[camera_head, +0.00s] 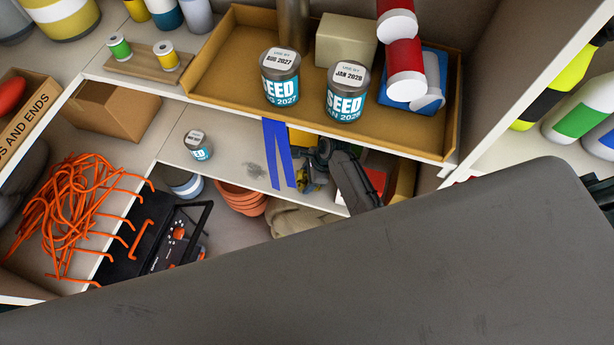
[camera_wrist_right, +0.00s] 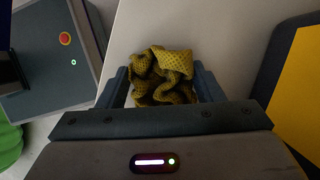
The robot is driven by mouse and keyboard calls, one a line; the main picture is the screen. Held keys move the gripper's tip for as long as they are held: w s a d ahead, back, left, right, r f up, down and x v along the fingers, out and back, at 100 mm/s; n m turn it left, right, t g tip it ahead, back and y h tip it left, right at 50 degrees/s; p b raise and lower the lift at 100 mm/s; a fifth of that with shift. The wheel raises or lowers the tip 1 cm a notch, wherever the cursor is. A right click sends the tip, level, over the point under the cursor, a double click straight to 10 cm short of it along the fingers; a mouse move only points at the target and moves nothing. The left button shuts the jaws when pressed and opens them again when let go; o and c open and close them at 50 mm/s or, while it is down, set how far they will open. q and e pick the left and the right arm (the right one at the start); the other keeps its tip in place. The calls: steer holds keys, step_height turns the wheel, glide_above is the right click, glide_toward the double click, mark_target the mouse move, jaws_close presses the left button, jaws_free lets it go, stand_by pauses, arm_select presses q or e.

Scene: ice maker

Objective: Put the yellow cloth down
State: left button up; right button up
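The yellow cloth (camera_wrist_right: 172,72) is a crumpled, knitted olive-yellow bundle. In the right wrist view it fills the space between the two fingers of my right gripper (camera_wrist_right: 162,82), which look closed against its sides. In the head view my right gripper (camera_head: 318,164) is over the lower shelf (camera_head: 233,150), below the brown tray. The cloth is hard to make out there among dark gripper parts. A grey dusty smudge (camera_head: 256,171) marks the shelf to the left of the gripper. My left gripper is not in view.
Two seed tins (camera_head: 280,78) (camera_head: 346,92) stand in the brown tray (camera_head: 218,66) above. Another tin (camera_head: 198,145) is on the lower shelf. Terracotta pots (camera_head: 240,197) and orange cords (camera_head: 75,215) sit lower left.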

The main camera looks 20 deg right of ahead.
steer(key=o, duration=0.4)
steer(key=shift+o, duration=0.2)
steer(key=shift+r, duration=0.1)
steer(key=w+v, duration=0.1)
steer(key=v, duration=1.1)
steer(key=shift+s, duration=0.45)
steer(key=shift+s, duration=0.1)
